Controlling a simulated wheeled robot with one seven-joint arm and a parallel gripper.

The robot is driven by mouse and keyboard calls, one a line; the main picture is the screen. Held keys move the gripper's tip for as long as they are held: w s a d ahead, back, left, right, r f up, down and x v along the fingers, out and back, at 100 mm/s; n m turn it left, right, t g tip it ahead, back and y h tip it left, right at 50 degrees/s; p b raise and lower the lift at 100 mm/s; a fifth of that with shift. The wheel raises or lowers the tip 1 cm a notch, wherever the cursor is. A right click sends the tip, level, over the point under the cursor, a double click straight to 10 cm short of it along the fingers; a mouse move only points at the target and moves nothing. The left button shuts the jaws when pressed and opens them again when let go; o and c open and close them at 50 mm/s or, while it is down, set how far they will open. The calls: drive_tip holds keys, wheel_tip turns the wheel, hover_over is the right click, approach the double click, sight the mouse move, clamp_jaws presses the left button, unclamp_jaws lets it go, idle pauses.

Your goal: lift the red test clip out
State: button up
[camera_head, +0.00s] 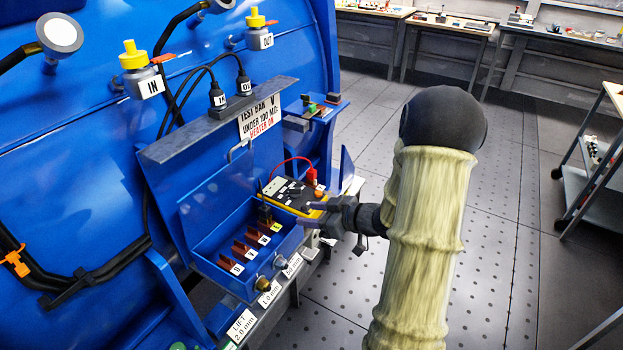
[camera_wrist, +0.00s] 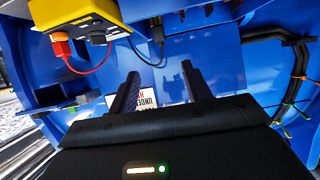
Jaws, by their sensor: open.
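The red test clip (camera_head: 311,177) stands at the back right of the yellow meter (camera_head: 285,196), with a thin red lead arching left from it. In the wrist view a red plug-like piece (camera_wrist: 62,47), which looks like the same clip, is on the meter (camera_wrist: 75,20) at upper left, its lead curving to the right. How the clip is seated is hard to see.
A blue box (camera_head: 213,255) with several lettered brown pieces sits left of the meter. Above it are a grey ledge (camera_head: 220,120) and a test-bar sign (camera_head: 261,117). A small blue shelf (camera_head: 318,110) juts out behind. Open floor lies to the right.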

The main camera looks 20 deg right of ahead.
idle(0.4)
drive_tip(key=s+a+m+g+h, duration=0.3)
drive_tip(key=s+a+g+h, duration=0.1)
drive_tip(key=s, duration=0.4)
drive_tip(key=s+a+r+m+g+h, duration=0.1)
drive_tip(key=s+a+m+g+h, duration=0.2)
drive_tip(key=s, duration=0.5)
drive_tip(key=shift+s+a+r+m+g+h, duration=0.35)
drive_tip(key=shift+a+m+g, duration=0.25)
drive_tip(key=shift+a, duration=0.6)
